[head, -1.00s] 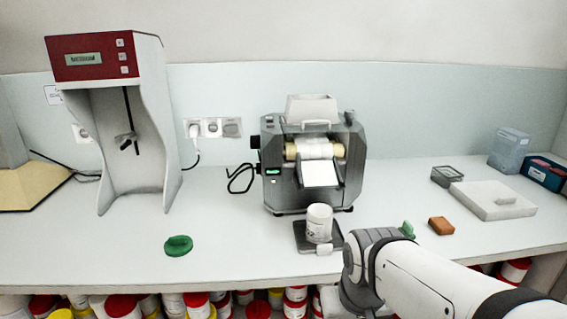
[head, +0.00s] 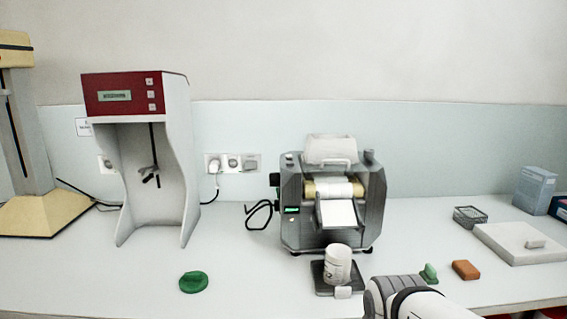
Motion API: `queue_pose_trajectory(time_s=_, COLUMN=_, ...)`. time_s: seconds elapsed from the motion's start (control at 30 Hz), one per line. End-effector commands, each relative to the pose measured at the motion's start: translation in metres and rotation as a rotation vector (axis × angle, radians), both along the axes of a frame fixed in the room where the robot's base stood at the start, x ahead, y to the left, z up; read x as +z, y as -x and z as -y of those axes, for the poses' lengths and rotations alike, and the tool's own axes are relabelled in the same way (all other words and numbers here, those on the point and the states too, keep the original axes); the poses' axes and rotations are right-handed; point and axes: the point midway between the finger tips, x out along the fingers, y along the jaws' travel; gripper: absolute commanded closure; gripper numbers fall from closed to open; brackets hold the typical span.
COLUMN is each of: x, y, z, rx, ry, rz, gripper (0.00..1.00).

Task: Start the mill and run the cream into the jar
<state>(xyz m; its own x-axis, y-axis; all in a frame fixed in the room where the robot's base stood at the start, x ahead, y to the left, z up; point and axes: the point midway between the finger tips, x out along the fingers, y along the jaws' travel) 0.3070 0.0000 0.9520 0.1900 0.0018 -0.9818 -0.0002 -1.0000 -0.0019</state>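The mill (head: 293,212) is a grey machine on the bench with rollers (head: 332,190), a white hopper (head: 331,150) on top and a small lit green display (head: 291,210) at its front left. A white tray-like apron (head: 337,214) slopes down from the rollers. The white jar (head: 338,262) stands upright, without a visible lid, on a dark plate (head: 322,287) in front of the mill, below the apron. I cannot see inside the jar. My arm enters at the bottom, right of the jar; my gripper's fingers are not in view.
A green lid-like disc (head: 194,281) lies left of the jar. A red-topped mixer (head: 122,95) stands at the left. An orange-brown block (head: 466,269), a green object (head: 429,273), a wire basket (head: 469,216) and a white slab (head: 512,243) lie at the right.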

Motion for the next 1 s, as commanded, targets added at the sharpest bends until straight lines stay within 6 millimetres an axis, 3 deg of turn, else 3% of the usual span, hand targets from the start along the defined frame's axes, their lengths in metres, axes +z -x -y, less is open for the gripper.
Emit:
queue_pose_trajectory(time_s=0.17, x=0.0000, y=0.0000, z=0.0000, rx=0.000, ry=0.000, rz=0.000, gripper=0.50)
queue_pose_trajectory(time_s=0.77, x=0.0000, y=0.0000, z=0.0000, rx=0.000, ry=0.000, rz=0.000, gripper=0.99)
queue_pose_trajectory(time_s=1.0, x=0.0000, y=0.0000, z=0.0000, rx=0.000, ry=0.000, rz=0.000, gripper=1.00)
